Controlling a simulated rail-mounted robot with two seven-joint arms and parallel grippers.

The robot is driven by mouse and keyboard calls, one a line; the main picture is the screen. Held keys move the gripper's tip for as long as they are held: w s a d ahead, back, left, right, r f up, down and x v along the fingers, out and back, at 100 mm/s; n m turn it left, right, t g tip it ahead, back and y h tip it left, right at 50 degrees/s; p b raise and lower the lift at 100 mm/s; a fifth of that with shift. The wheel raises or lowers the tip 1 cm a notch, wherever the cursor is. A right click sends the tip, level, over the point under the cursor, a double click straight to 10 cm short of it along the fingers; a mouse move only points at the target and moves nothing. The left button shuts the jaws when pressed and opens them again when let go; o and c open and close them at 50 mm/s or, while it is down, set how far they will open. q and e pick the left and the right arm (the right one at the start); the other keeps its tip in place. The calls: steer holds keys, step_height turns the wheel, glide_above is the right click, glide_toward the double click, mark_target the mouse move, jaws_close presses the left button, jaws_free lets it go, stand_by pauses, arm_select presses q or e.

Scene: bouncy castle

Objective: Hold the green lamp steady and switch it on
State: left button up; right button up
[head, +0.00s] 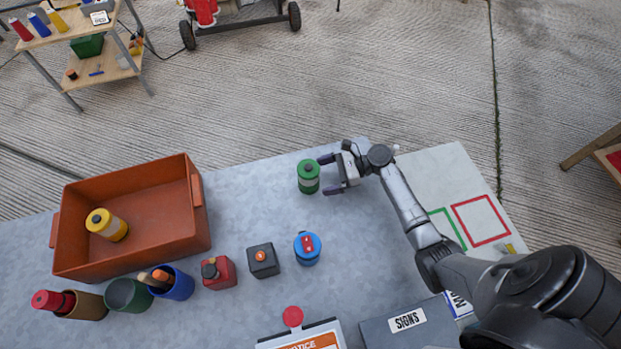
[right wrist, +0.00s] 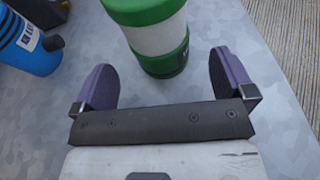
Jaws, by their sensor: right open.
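The green lamp (head: 308,177) stands upright on the grey table, green at top and bottom with a pale middle band. In the right wrist view the lamp (right wrist: 155,35) stands just ahead of the fingertips, roughly centred between them. My right gripper (head: 331,173) is open, with its two purple fingers pointing left at the lamp. It also shows in the right wrist view (right wrist: 165,80), with nothing between the fingers. I cannot make out a switch on the lamp. My left gripper is not in either view.
A blue lamp (head: 307,248), a black box with an orange button (head: 263,261) and a red canister (head: 218,272) stand nearer. An orange crate (head: 70,225) holds a yellow lamp (head: 106,224). A signs box (head: 405,322) lies at the near edge. Table around the green lamp is clear.

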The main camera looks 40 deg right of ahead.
mark_target(312, 180)
arm_select(q)
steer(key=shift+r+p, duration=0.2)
steer(key=shift+p, duration=0.25)
arm_select(e)
steer(key=x, duration=0.3)
steer(key=shift+r, duration=0.1)
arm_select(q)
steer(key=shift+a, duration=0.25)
arm_select(e)
steer(key=shift+x, duration=0.85)
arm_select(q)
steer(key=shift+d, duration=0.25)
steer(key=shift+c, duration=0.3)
arm_select(e)
steer(key=c, duration=0.8)
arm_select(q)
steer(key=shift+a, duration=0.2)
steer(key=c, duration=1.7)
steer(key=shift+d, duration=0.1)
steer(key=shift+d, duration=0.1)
